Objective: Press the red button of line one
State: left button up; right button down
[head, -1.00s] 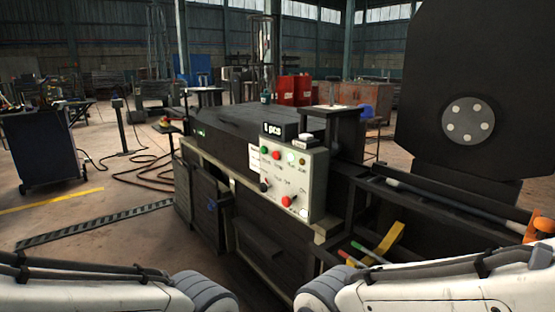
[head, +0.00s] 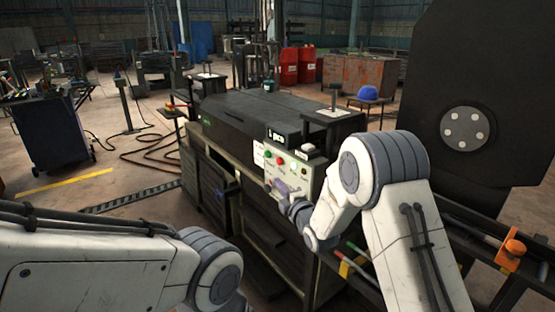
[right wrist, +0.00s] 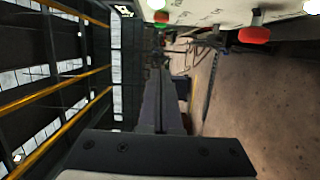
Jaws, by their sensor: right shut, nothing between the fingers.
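The pale control panel (head: 305,177) stands on the front of the dark machine. Its top row has a green piece (head: 268,153), a red piece (head: 280,161) and a white one. My right gripper (head: 274,184) is in front of the panel's lower part and hides the lower controls in the head view. In the right wrist view the panel edge runs along the top, with a large red button (right wrist: 254,34) at upper right. The shut, empty fingers (right wrist: 161,75) point past it, apart from it in the picture. My left gripper is out of view.
A dark display box (head: 281,137) sits above the panel. A small stand (head: 332,115) is behind it. Open floor (head: 100,185) is at left.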

aim_at(280, 161)
jog(key=shift+w, duration=0.15)
jog(key=w, duration=1.1)
jog(key=shift+w+a, duration=0.2)
dwell(0.3)
